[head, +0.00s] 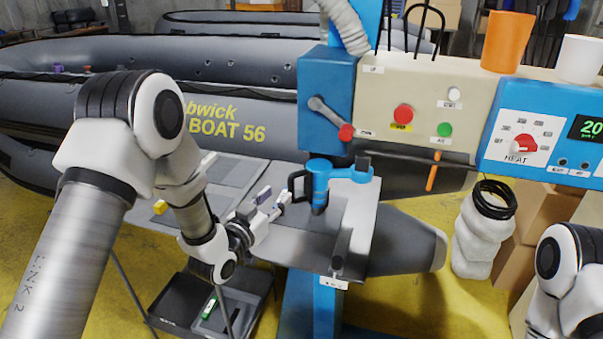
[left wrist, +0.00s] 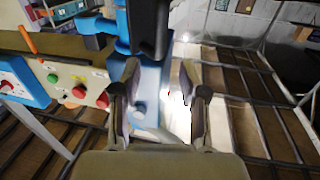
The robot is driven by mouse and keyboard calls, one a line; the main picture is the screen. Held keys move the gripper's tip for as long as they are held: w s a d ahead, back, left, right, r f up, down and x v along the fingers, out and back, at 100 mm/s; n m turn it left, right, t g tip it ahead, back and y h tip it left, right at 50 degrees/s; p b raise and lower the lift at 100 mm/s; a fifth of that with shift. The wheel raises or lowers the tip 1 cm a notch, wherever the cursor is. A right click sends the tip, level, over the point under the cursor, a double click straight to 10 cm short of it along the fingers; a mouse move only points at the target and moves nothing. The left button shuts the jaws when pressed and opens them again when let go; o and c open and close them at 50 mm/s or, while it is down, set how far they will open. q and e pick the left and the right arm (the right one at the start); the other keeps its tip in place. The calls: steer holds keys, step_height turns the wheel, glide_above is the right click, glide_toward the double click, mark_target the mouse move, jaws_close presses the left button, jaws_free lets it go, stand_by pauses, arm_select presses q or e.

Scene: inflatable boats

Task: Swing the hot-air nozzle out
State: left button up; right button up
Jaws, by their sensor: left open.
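The hot-air nozzle (head: 319,186) is a blue body with a black loop handle (head: 296,187) on its left side and a blue arm reaching right. It sits over the grey work plate (head: 290,238). My left gripper (head: 274,203) is open just left of the handle, with its fingers pointing at it. In the left wrist view the open fingers (left wrist: 160,95) frame empty space. A black upright part, probably the handle (left wrist: 148,28), stands just beyond them. No contact is visible. My right gripper is outside the frame; only part of that arm shows.
A blue and beige machine panel (head: 480,75) with a red-knobbed lever (head: 346,132), red button (head: 403,113) and green button (head: 445,130) stands behind. A blue heat control box (head: 550,105) is at right. A grey inflatable boat (head: 230,75) fills the back.

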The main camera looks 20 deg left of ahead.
mark_target(289, 186)
arm_select(q)
steer(key=x, duration=0.2)
steer(key=p+x, duration=0.1)
steer(key=x, duration=0.1)
steer(key=p+x, duration=0.1)
steer(key=x, duration=0.2)
steer(key=shift+w+f, duration=0.15)
steer(key=shift+f, duration=0.1)
steer(key=shift+w+d+f, duration=0.15)
steer(key=shift+w, duration=0.15)
jaws_close()
